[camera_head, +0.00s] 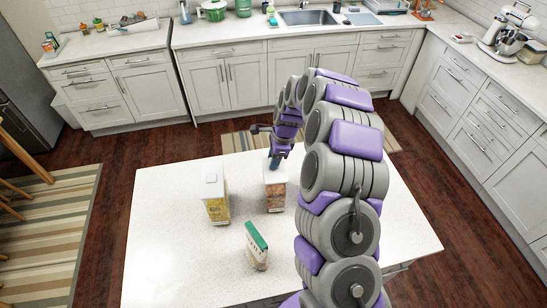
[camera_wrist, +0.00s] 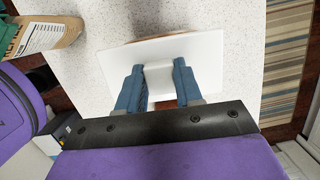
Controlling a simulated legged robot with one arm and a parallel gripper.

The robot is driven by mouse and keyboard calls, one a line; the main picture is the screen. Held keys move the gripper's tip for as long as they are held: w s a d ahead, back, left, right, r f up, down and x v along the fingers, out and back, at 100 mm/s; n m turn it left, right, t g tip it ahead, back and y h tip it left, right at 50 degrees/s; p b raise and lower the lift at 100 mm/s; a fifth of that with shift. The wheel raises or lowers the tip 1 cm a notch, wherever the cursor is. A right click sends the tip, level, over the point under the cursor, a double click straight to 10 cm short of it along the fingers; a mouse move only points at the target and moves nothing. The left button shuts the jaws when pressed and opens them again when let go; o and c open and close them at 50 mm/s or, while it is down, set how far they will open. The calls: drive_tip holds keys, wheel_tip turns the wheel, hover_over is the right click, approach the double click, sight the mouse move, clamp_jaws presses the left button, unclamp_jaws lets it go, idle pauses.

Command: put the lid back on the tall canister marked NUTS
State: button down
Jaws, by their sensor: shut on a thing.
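My gripper (camera_head: 275,163) is shut on the white lid (camera_wrist: 200,52), its two blue fingers (camera_wrist: 159,80) closed around the raised grip in the lid's middle. In the head view the lid is at the top of the canister with brown contents (camera_head: 275,198), on the white island. In the wrist view the lid covers most of what lies below, and only a thin brownish edge shows past its far side. I cannot tell whether the lid touches the canister's rim. The canister's marking is too small to read.
A second canister with yellow contents (camera_head: 216,205) and a white top stands to the left on the island (camera_head: 160,250). The island's left side is clear.

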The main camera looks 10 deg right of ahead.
idle(0.3)
drive_tip(key=shift+c, duration=0.5)
unclamp_jaws()
drive_tip(key=shift+r, duration=0.1)
drive_tip(key=shift+a+p+v, duration=0.25)
drive_tip(key=shift+p+v, duration=0.2)
drive_tip(key=shift+v, duration=0.6)
drive_tip(key=shift+a+p+v, duration=0.25)
drive_tip(key=shift+p+v, duration=0.2)
drive_tip(key=shift+v, duration=0.65)
drive_tip(key=shift+a+p+v, duration=0.2)
drive_tip(key=shift+p+v, duration=0.25)
drive_tip(key=shift+v, duration=0.6)
drive_tip(key=shift+r, duration=0.3)
drive_tip(key=shift+a, duration=0.1)
